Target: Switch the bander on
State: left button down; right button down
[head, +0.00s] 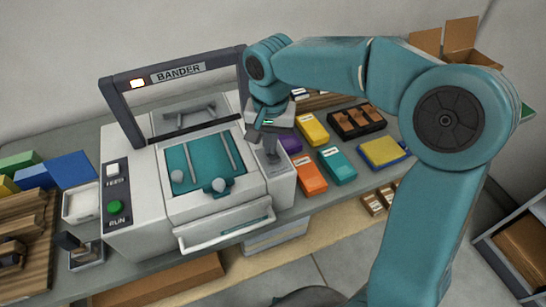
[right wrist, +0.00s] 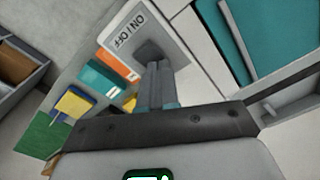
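The bander (head: 215,205) is a pale machine with a teal bed and a dark arch lettered BANDER. My right gripper (head: 271,150) points down over this plate. Its fingers (right wrist: 157,72) are together with nothing between them, and their tips overlap the switch. I cannot tell whether they touch it or which way it is set. My left gripper is out of view.
A white FEED button (head: 113,169) and a green RUN button (head: 115,207) sit on the bander's left side. Coloured boxes, including an orange one (head: 310,173) and a teal one (head: 337,166), lie close right of the plate. Wooden pieces (head: 30,230) lie at the left.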

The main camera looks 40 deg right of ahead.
jog(key=shift+s+p, duration=0.1)
jog(key=shift+p, duration=0.4)
notch_tip(320, 180, up, 6)
jog(key=p, duration=0.5)
jog(key=shift+r, duration=0.25)
jog(key=shift+f, duration=0.1)
